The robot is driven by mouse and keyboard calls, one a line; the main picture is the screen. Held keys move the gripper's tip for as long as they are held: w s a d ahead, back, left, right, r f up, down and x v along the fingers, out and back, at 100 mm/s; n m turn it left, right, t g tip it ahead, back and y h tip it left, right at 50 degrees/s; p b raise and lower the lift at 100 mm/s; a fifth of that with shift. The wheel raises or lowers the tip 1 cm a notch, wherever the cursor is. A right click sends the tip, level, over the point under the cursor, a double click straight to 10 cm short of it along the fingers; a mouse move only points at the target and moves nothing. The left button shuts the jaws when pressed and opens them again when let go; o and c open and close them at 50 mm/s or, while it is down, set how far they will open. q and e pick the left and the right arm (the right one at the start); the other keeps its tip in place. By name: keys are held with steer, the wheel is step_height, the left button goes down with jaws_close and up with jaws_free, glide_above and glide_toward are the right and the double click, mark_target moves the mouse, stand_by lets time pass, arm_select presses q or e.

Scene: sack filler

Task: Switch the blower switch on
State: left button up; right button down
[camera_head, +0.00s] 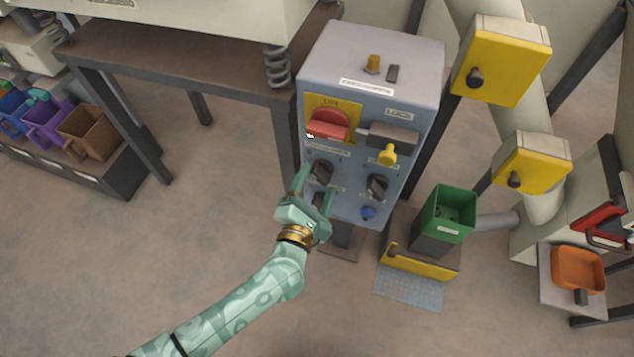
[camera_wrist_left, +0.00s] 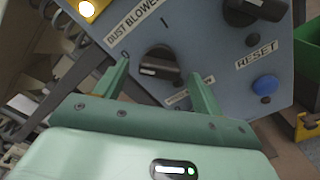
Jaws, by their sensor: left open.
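The blower switch is a black rotary knob (camera_wrist_left: 158,65) under a "DUST BLOWER" label on a grey control panel (camera_head: 345,212). A pale strip shows on the knob's near side; I cannot tell which mark it points to. A "0" is at the knob's left. In the left wrist view the gripper's fingers (camera_wrist_left: 160,72) stand on either side of the knob. Whether they touch it is unclear. My right gripper is out of view.
The panel also has a red switch (camera_head: 328,124), a yellow-knobbed latch (camera_head: 387,152), other black knobs (camera_head: 377,187) and a blue reset button (camera_wrist_left: 265,85). A green bin (camera_head: 450,212) stands right of the panel.

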arm_select(q)
steer(key=shift+w+d, duration=0.15)
steer(key=shift+w, duration=0.25)
steer(key=c, duration=1)
